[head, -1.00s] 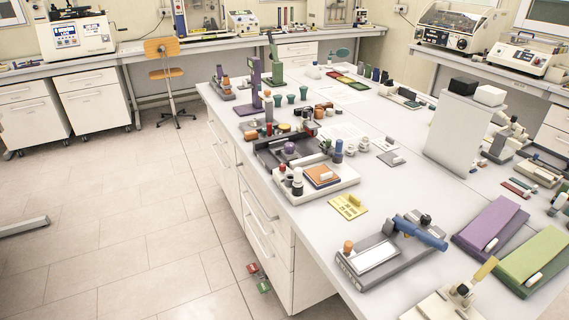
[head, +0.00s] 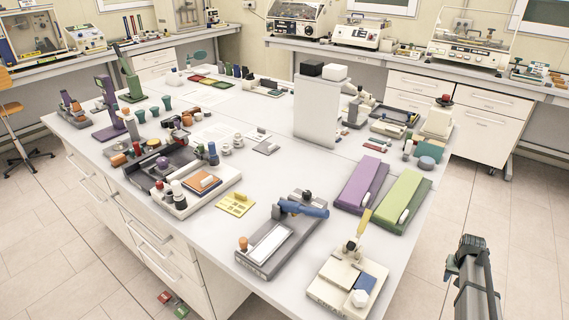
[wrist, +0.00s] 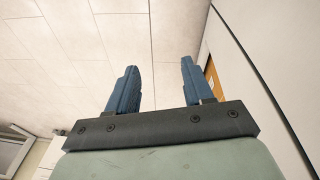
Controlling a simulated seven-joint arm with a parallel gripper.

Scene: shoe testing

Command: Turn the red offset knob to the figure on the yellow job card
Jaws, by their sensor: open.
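The yellow job card (head: 235,204) lies flat on the white bench top in the head view, its printing too small to read. A small red-topped part (head: 177,186) stands on the white tray left of the card. Another red-topped part (head: 445,100) sits on a cream instrument at the far right end. I cannot tell which, if either, is the red offset knob. My gripper (wrist: 160,68) shows in the wrist view with its two blue fingers apart and nothing between them. It faces floor tiles, away from the bench items.
A grey fixture with a blue handle (head: 303,207), a cream device (head: 345,284) and purple (head: 362,184) and green (head: 402,201) boxes crowd the bench's near right. A tall white block (head: 316,110) stands behind them. Floor (head: 500,205) is open on the right.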

